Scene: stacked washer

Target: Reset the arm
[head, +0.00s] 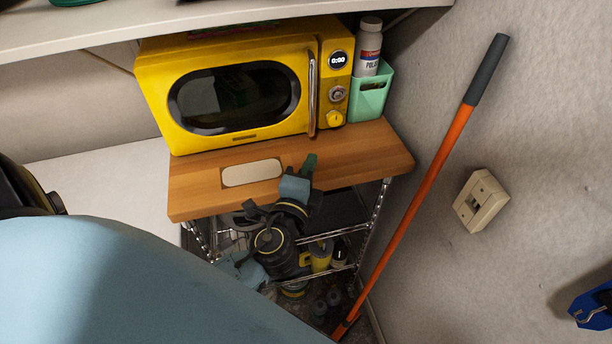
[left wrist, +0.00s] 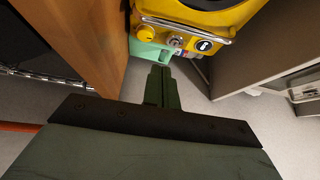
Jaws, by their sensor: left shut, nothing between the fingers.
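My left gripper (head: 307,166) is in front of the yellow microwave, over the wooden top of the cart. Its dark green fingers are together and empty, and they also show in the left wrist view (left wrist: 160,86). My left arm is bent below it, in front of the cart's lower shelves. The yellow microwave (head: 160,82) stands on the wooden top (head: 372,158) with its door closed and its display reading 0:00. My right gripper is out of view.
A mint-green holder (head: 369,98) with a white bottle (head: 367,48) stands right of the microwave. An orange pole (head: 430,180) leans along the right wall. A shelf (head: 75,30) crosses above. Jars (head: 320,255) sit on the lower rack.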

